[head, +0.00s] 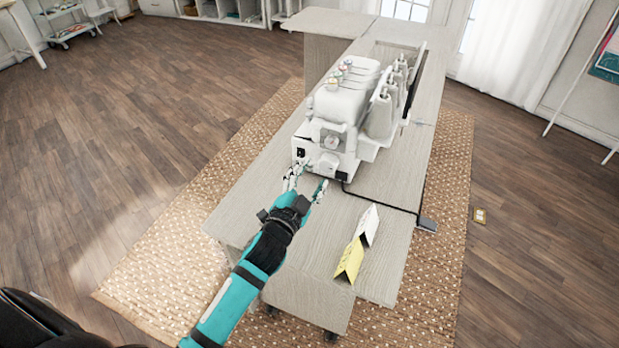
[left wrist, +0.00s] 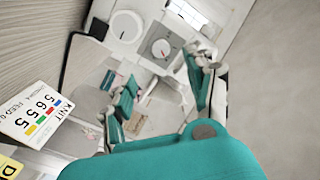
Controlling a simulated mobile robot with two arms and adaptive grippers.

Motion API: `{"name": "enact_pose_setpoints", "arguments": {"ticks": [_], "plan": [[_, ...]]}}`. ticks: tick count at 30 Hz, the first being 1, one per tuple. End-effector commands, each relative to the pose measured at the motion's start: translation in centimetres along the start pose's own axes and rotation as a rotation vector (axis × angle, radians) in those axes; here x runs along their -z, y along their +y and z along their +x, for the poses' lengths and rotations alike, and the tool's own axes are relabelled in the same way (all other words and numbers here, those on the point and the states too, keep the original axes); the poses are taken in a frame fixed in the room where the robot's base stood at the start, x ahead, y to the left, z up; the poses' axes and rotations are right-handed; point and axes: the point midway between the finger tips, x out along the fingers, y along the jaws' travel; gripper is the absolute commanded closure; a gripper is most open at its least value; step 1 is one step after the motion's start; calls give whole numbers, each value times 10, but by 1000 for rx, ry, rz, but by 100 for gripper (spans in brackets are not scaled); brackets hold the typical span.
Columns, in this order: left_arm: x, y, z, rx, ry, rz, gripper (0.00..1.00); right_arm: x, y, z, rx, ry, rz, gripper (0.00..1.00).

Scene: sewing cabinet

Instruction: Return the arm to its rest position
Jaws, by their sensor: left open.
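My left arm (head: 235,295), teal and black, reaches in from the bottom left of the head view. My left gripper (head: 307,181) is open, with nothing seen between its fingers. It is just in front of the near end of a white sewing machine (head: 345,105) on the cabinet table. Whether it touches the machine cannot be told. In the left wrist view the two teal fingers of the gripper (left wrist: 160,92) stand apart, with the machine's round grey dial (left wrist: 160,48) beyond them. My right gripper is not in view.
A white card (head: 369,224) and a yellow card (head: 349,262) stand folded on the wood-grain table (head: 385,275), right of my arm. A black cord (head: 375,202) runs from the machine to the table's right edge. A woven rug (head: 165,240) lies below; floor at left is clear.

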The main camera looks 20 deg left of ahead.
Motion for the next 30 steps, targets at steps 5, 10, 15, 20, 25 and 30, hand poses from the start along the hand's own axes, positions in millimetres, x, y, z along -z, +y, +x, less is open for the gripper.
{"name": "enact_pose_setpoints", "arguments": {"ticks": [5,10,15,20,25,30], "plan": [[0,0,-5,1,0,0,45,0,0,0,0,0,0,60],[0,0,-5,1,0,0,45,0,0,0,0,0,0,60],[0,0,-5,1,0,-1,45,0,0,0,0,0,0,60],[-8,2,-12,-10,-46,-28,45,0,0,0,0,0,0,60],[-52,19,-64,-93,-325,-183,45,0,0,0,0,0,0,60],[-86,48,-145,-232,-651,-348,45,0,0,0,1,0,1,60]]}}
